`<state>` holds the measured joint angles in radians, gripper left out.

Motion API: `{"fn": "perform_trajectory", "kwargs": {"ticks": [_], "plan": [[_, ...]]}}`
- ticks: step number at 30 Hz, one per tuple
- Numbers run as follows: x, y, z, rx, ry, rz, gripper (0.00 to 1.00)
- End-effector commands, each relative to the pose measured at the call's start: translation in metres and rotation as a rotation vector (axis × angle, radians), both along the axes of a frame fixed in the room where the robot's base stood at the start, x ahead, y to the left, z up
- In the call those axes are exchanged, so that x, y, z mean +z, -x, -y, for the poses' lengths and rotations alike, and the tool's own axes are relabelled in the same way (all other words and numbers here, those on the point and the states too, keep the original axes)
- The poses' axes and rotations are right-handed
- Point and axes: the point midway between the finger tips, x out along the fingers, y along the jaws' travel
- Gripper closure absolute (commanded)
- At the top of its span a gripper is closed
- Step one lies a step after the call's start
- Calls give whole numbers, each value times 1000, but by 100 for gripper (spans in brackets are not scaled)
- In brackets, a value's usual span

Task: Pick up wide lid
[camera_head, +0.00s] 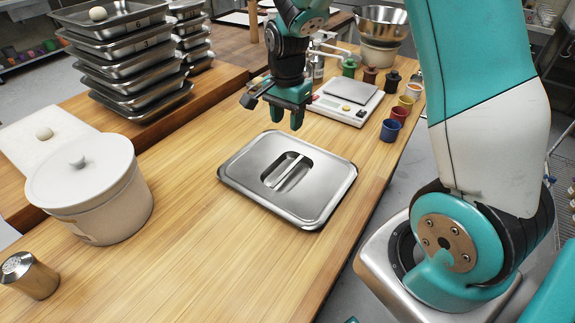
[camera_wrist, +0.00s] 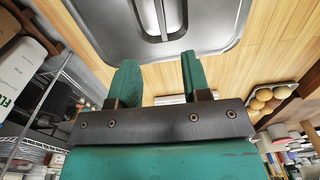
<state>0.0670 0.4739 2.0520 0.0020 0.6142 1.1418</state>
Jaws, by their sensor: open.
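The wide lid (camera_head: 240,165) is a flat silver rectangle with rounded corners, lying on the wooden table. A bar handle (camera_head: 287,171) spans a recess in its middle. My gripper (camera_head: 284,117) is open and empty, its green fingers pointing down above and behind the lid's far edge, apart from it. In the wrist view my gripper's two fingers (camera_wrist: 158,75) are spread with nothing between them. The lid (camera_wrist: 105,25) fills the top of that view, with its handle near the top middle.
A white lidded crock (camera_head: 100,205) stands left of the lid, with a metal shaker (camera_head: 30,277) in front. A scale (camera_head: 345,100) and several small coloured cups (camera_head: 390,130) stand at the back right. Stacked trays (camera_head: 125,70) stand at the back left. Bare wood surrounds the lid.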

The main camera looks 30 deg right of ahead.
Motion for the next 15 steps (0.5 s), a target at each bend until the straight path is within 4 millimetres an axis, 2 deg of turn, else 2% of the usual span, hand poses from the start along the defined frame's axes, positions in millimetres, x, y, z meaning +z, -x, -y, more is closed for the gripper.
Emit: {"fn": "perform_trajectory", "kwargs": {"ticks": [9, 15], "plan": [[-71, 2, -1, 5, -2, -8, 56], [-103, 2, -2, 7, -2, -4, 56]]}}
